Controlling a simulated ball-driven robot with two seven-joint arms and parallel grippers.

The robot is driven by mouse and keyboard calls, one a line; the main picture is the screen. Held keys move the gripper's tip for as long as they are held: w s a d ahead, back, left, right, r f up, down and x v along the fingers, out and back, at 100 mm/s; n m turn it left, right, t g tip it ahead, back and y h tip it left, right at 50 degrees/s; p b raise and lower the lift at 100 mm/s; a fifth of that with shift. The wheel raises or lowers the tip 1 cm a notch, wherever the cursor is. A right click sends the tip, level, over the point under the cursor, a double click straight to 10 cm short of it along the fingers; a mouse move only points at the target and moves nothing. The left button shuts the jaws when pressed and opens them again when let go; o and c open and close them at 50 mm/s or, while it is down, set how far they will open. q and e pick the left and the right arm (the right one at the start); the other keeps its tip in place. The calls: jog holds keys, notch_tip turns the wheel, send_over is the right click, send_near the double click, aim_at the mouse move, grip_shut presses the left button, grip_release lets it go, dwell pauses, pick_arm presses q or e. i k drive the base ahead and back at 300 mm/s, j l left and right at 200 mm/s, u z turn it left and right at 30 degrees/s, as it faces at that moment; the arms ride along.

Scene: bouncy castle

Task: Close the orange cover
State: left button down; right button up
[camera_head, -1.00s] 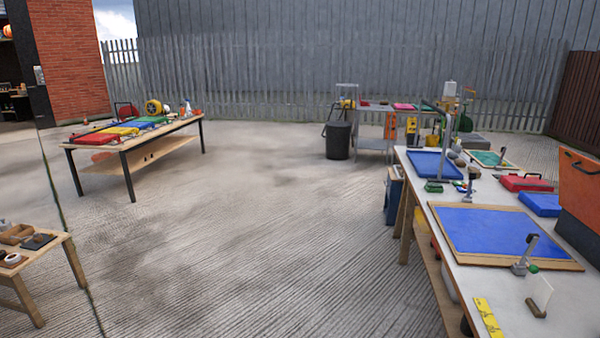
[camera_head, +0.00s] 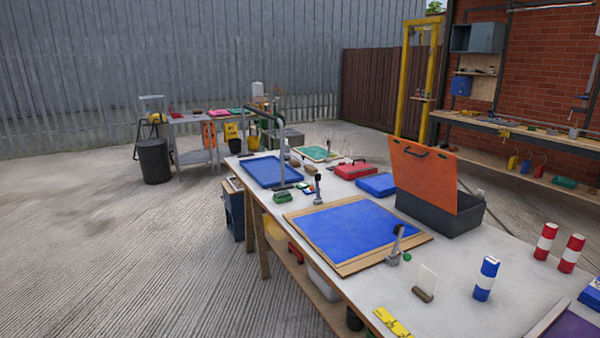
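The orange cover (camera_head: 424,176) stands raised on the dark grey box (camera_head: 450,222) on the white table. It leans up at a steep angle with a black handle near its top edge. The box is open behind the cover, and its inside is mostly hidden. Neither of my grippers is in view.
The white workbench (camera_head: 480,280) holds a blue board (camera_head: 350,228), a blue tray (camera_head: 272,171), a red case (camera_head: 355,170) and striped cylinders (camera_head: 485,278). A black bin (camera_head: 154,160) stands at the back. The concrete floor at left is clear.

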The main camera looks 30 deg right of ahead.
aim_at(429, 174)
jog(key=i+z, duration=0.25)
jog(key=z, duration=0.25)
jog(key=i+j+z, duration=0.15)
jog(key=z, duration=0.3)
jog(key=i+j+z, duration=0.2)
jog(key=z, duration=0.3)
jog(key=i+j+z, duration=0.15)
jog(key=j+z, duration=0.15)
jog(key=z, duration=0.15)
jog(key=i+j+z, duration=0.15)
jog(key=j+z, duration=0.15)
jog(key=z, duration=0.2)
